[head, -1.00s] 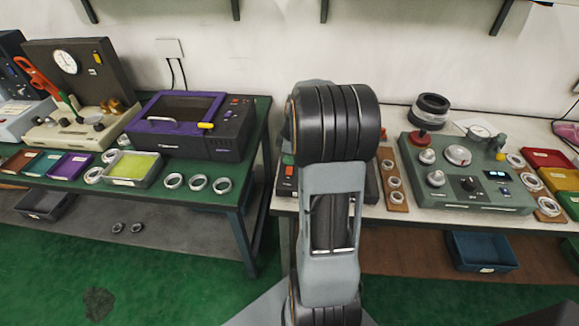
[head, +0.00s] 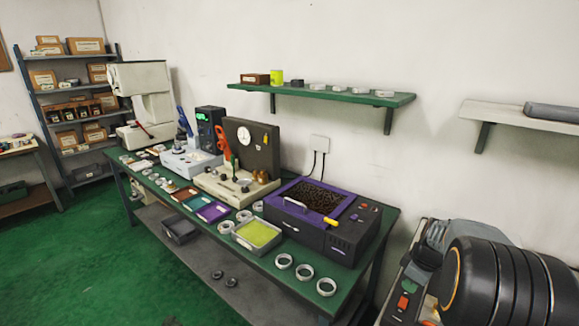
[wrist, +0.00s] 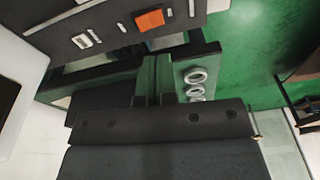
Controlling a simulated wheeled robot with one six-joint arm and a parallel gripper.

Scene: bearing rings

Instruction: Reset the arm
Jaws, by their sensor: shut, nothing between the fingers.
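My arm (head: 485,285) fills the lower right corner of the head view, and its end is hidden there. In the wrist view my gripper (wrist: 158,75) shows as a dark body with two narrow fingers pressed together. The gripper is shut and empty. A dark machine panel with an orange button (wrist: 149,20) lies across the top of the wrist view. Bearing rings (wrist: 197,76) on a green surface show just right of the fingers, apart from them. In the head view several rings (head: 304,271) lie on the green bench's front edge.
The green bench (head: 352,290) carries a purple-topped machine (head: 318,215), a yellow-green tray (head: 257,234), coloured trays and a gauge stand (head: 250,145). A green wall shelf (head: 340,97) hangs above. A storage rack (head: 80,110) stands far left. The green floor (head: 90,260) at left is open.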

